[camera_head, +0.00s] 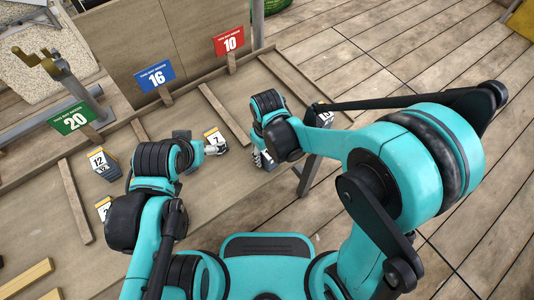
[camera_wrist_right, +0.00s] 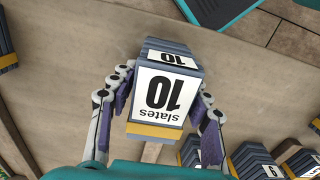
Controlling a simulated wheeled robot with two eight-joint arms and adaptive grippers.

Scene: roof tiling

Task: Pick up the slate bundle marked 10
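The slate bundle marked 10 (camera_wrist_right: 166,92) is a grey stack with a white label and a yellow edge. It sits between the fingers of my right gripper (camera_wrist_right: 163,88) in the wrist view, with the finger pads against its sides. It looks bigger there than the other bundles, so closer to the camera. In the head view my right gripper (camera_head: 262,159) is over the board's right part and the arm hides the bundle. My left gripper (camera_head: 214,150) is beside the bundle marked 7 (camera_head: 215,136); whether it grips that bundle is unclear.
A red 10 sign (camera_head: 229,41), a blue 16 sign (camera_head: 155,77) and a green 20 sign (camera_head: 74,117) stand along the board's far side. A bundle marked 12 (camera_head: 98,160) lies at left. Wooden battens (camera_head: 222,112) cross the board. More bundles (camera_wrist_right: 254,158) lie at lower right in the wrist view.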

